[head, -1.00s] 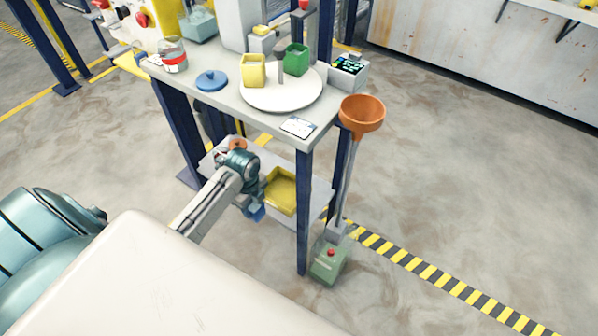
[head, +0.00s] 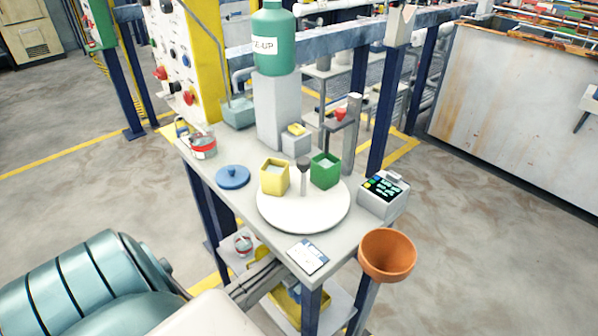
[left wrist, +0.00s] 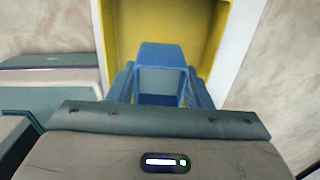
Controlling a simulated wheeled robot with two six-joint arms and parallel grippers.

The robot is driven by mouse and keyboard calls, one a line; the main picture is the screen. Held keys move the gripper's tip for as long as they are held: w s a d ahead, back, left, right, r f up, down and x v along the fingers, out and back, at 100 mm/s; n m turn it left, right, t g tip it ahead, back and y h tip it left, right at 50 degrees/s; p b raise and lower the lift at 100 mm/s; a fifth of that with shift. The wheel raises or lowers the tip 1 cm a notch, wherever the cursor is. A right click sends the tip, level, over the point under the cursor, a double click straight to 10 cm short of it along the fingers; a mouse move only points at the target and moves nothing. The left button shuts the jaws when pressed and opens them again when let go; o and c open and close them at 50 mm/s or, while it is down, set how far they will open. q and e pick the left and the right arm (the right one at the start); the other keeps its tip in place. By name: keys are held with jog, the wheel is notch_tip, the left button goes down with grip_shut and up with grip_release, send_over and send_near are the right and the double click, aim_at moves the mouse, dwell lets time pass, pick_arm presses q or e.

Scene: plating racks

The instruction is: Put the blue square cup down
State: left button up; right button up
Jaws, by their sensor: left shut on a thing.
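The blue square cup (left wrist: 162,56) is between the two fingers of my left gripper (left wrist: 162,85) in the left wrist view. The gripper is shut on it. Behind the cup in that view is a yellow tray (left wrist: 208,18) on a pale shelf (left wrist: 240,45). I cannot tell whether the cup touches the tray or shelf. In the head view my left arm reaches under the tabletop, which hides most of the gripper and cup; part of the yellow tray (head: 285,305) shows on the lower shelf. My right gripper is in neither view.
The tabletop (head: 222,205) holds a white round plate (head: 285,215) with a yellow cup (head: 274,178) and a green cup (head: 325,172), a blue lid (head: 233,177), and a keypad box (head: 383,197). An orange funnel (head: 387,256) stands by the right corner. Table legs border the lower shelf.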

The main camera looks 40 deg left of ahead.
aim_at(298, 291)
pick_arm(q)
notch_tip(298, 291, down, 3)
jog(key=shift+f, duration=0.2)
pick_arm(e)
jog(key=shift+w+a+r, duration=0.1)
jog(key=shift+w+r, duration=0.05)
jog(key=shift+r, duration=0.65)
pick_arm(q)
jog(key=shift+f, duration=0.1)
jog(key=o, duration=1.1)
notch_tip(298, 291, up, 12)
jog(key=p, duration=0.1)
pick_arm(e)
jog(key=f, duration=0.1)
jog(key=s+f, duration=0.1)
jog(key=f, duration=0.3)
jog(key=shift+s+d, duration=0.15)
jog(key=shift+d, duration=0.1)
